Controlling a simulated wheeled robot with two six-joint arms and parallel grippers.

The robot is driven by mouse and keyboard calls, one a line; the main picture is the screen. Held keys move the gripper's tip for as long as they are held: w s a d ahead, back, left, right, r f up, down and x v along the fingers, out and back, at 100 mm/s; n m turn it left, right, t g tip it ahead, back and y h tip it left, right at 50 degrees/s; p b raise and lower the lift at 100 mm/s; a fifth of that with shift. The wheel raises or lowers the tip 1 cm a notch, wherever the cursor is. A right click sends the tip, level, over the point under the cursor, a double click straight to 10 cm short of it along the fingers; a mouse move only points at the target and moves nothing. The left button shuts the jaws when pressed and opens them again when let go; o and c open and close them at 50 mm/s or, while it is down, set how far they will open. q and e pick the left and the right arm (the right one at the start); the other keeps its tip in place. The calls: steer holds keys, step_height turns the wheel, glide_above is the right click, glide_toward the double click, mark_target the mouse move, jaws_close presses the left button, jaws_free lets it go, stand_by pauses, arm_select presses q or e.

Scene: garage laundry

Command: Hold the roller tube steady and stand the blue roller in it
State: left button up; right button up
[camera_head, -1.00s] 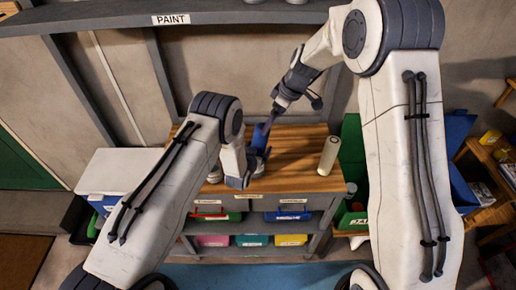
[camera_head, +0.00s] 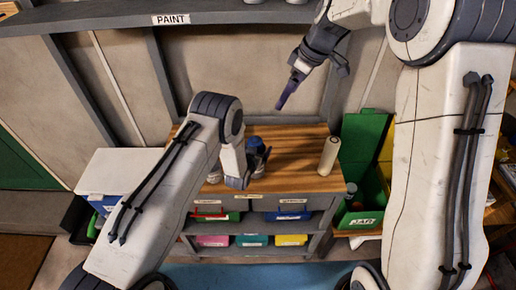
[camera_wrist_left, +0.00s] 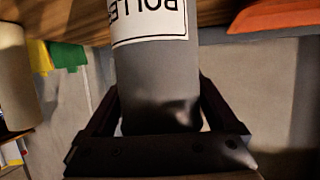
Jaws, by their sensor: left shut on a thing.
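The grey roller tube (camera_wrist_left: 158,75) with a white label fills the middle of the left wrist view, between the fingers of my left gripper (camera_wrist_left: 158,125). In the head view my left gripper (camera_head: 254,168) is shut on the tube at the wooden top, and the arm hides part of it. The blue roller (camera_head: 255,144) shows as a small dark blue shape at the tube's top; how deep it sits is hidden. My right gripper (camera_head: 289,92) is up and behind, apart from the tube. Its narrow purplish end is seen edge-on, so its opening is unclear.
A cream cylinder (camera_head: 329,155) stands on the right of the wooden top (camera_head: 296,150). A green bin (camera_head: 358,217) is beside the bench on the right, and a white box (camera_head: 119,172) is on the left. The paint shelf (camera_head: 225,14) runs above.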

arm_select(q)
steer(key=o, duration=1)
steer(key=v, duration=1.2)
